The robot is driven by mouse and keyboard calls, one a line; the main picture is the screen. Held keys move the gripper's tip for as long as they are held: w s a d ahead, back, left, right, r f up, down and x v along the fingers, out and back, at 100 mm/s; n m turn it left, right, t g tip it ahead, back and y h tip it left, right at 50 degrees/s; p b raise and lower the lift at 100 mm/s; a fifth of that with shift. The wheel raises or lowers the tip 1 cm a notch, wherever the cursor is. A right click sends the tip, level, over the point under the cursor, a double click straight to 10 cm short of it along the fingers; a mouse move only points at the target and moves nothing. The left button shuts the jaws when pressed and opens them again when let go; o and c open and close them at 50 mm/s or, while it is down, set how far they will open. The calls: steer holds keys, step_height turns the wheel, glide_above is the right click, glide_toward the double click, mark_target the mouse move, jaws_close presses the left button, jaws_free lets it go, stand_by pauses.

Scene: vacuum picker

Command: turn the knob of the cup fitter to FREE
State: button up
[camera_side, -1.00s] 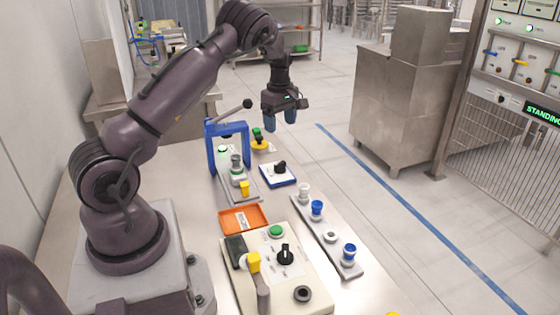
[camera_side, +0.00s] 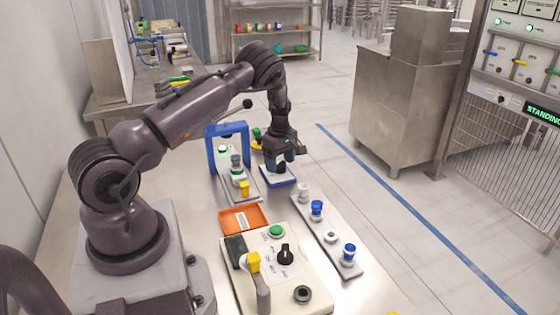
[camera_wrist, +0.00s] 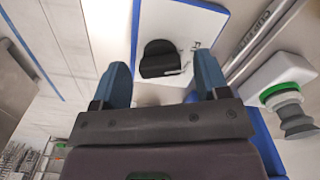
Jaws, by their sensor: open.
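The black knob (camera_wrist: 163,58) sits on a white plate with a blue edge (camera_wrist: 200,12), which also shows in the side view (camera_side: 277,179). The knob has a flat-sided grip, with a pale pointer line toward the lower right in the wrist view. Small marks beside it are too small to read. My gripper (camera_wrist: 160,68) is open, its blue fingers either side of the knob, and I cannot see any contact. In the side view my gripper (camera_side: 280,161) is low over the plate and mostly hides the knob. The blue-framed cup fitter (camera_side: 211,150) stands just left.
A yellow-and-green part (camera_side: 256,140) stands behind. The orange tray (camera_side: 260,212), control box (camera_side: 240,290) and cup rail (camera_side: 342,262) lie nearer the camera.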

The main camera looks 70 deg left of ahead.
steer(key=c, duration=0.9)
steer(key=shift+m, duration=0.4)
steer(key=m, duration=0.3)
steer(key=shift+m, duration=2.5)
steer(key=o, duration=0.9)
